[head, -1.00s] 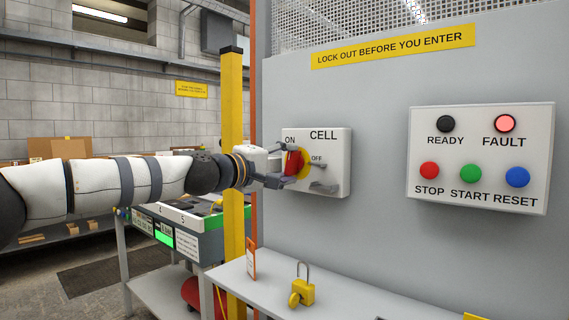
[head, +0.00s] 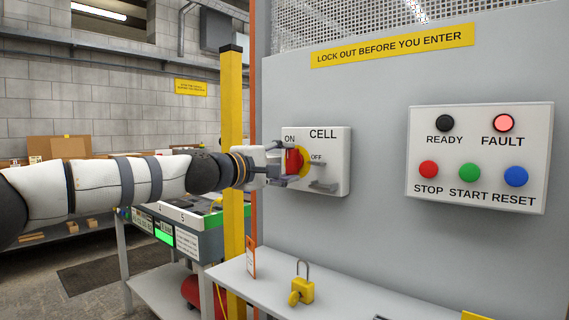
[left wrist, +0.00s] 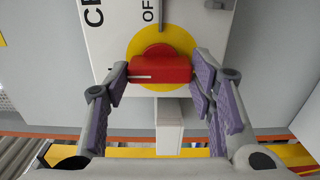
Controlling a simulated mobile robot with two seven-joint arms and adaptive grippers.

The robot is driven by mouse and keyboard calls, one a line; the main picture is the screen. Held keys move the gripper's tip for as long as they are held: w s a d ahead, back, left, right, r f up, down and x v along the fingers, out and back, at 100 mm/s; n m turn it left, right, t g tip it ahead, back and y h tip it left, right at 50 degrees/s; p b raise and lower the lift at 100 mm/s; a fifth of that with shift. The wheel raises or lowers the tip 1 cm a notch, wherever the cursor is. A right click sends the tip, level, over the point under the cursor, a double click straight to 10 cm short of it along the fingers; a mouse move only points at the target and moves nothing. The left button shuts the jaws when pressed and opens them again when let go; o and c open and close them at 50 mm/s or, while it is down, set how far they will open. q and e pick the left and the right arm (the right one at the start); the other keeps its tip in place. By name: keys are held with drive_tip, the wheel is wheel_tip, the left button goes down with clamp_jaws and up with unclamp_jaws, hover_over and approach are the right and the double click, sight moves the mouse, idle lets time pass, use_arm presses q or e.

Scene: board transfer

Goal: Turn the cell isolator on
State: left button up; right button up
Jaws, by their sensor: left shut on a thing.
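The cell isolator (head: 338,150) is a pale box on the grey panel, marked CELL, ON and OFF. Its red handle (head: 292,161) sits on a yellow disc and stands about upright, near the ON label. In the left wrist view the handle (left wrist: 160,69) lies across the picture, its white mark at the left end, the panel's upper side. My left gripper (head: 299,166) is shut on the handle, with a finger at each end in the left wrist view (left wrist: 160,77). My right gripper is not in view.
A button box (head: 480,157) on the right has a lit FAULT lamp (head: 502,123) and a dark READY lamp (head: 444,123). A yellow post (head: 232,120) stands behind my left arm.

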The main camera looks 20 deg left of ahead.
use_arm(q)
drive_tip(key=o, duration=1.2)
drive_tip(key=shift+c, duration=0.2)
drive_tip(key=v, duration=1.2)
